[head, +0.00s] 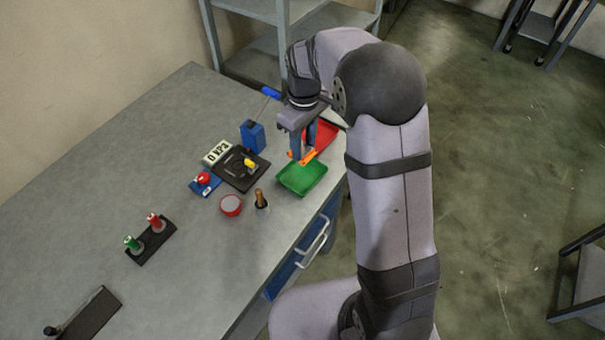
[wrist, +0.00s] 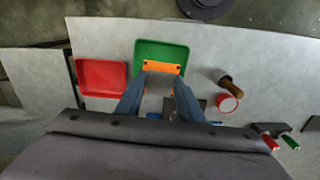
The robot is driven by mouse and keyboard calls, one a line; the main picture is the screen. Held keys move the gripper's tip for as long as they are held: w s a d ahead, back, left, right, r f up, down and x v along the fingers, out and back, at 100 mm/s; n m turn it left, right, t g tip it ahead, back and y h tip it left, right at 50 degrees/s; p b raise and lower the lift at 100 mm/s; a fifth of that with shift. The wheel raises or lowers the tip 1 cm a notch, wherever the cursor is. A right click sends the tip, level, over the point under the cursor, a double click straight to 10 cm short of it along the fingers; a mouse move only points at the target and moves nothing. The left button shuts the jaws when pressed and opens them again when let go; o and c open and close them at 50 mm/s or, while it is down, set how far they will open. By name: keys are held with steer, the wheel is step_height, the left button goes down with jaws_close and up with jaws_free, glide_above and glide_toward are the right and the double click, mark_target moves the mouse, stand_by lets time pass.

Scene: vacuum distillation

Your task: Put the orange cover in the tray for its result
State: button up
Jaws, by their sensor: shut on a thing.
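The orange cover (head: 303,157) is held in my gripper (head: 303,152), above the table near the green tray (head: 303,180). In the wrist view the orange cover (wrist: 162,67) sits between the fingertips of my gripper (wrist: 160,75), over the near part of the green tray (wrist: 160,47). The red tray (head: 322,136) is behind the green one in the head view, partly hidden by my gripper. It is fully in view, empty, to the left of the green tray in the wrist view (wrist: 101,77). How high the cover is above the green tray is hard to tell.
A black plate (head: 240,168) with a yellow part, a "0 KPA" display (head: 217,153), a blue holder (head: 253,137) with a tool, and a red button box (head: 204,180) stand left of the trays.

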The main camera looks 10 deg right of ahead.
steer(key=shift+f+p, duration=1.5)
steer(key=shift+f, duration=3.45)
steer(key=shift+f, duration=0.2)
steer(key=o, duration=1.3)
steer(key=shift+c, duration=0.2)
steer(key=shift+r, duration=0.1)
step_height(320, 180, up, 12)
steer(key=b, duration=0.4)
steer(key=shift+r, duration=0.15)
steer(key=s+d+f+m, duration=0.1)
steer(key=s+m, duration=0.3)
steer(key=s, duration=0.7)
steer(key=s+d+f+m, duration=0.2)
steer(key=s+m, duration=0.2)
steer(key=s, duration=0.7)
steer(key=shift+s+d+f, duration=0.15)
steer(key=shift+d+f, duration=0.1)
steer(key=shift+d, duration=0.15)
